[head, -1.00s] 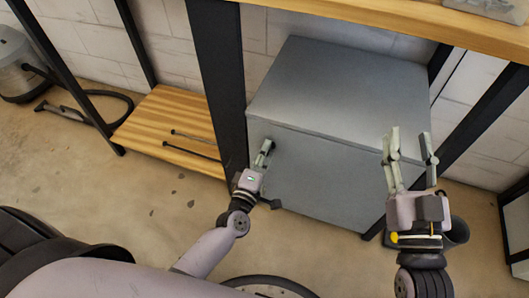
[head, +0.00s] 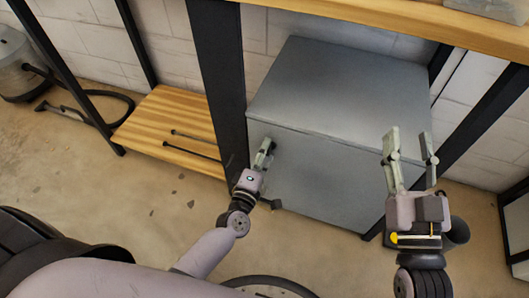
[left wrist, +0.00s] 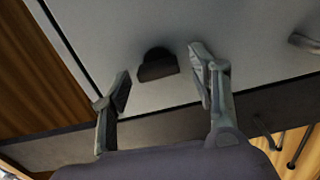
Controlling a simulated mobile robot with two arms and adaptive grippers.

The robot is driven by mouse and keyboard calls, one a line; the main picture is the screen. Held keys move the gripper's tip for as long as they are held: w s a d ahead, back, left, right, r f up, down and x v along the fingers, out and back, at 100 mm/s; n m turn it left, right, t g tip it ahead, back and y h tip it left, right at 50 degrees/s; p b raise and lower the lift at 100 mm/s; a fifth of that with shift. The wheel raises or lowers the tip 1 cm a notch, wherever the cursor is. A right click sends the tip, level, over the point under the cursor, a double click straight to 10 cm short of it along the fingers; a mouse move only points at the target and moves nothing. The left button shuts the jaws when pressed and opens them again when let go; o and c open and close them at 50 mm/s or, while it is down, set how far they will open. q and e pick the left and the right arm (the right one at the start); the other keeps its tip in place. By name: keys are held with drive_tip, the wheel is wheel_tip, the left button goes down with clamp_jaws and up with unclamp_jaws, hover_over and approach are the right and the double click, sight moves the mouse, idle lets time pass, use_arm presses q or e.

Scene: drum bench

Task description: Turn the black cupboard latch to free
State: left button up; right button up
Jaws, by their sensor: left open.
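The cupboard (head: 330,90) is a grey box under the bench, with its door front facing me. The black latch (left wrist: 157,66) is a small dark piece with a rounded top on the pale door in the left wrist view. My left gripper (head: 265,152) is at the upper left of the door. In the left wrist view its fingers (left wrist: 162,78) are spread on either side of the latch, with gaps to both sides. I cannot make out the latch in the head view. My right gripper (head: 408,146) is open and empty in front of the door's right side.
A grey bar (left wrist: 305,43) shows at the right edge of the left wrist view. A black bench post (head: 217,80) stands left of the cupboard. A low wooden shelf (head: 165,115) with dark rods lies further left. The wooden bench top (head: 400,20) is above. The floor is open in front.

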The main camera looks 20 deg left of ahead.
use_arm(q)
drive_tip(key=s, duration=1.2)
drive_tip(key=shift+a, duration=0.2)
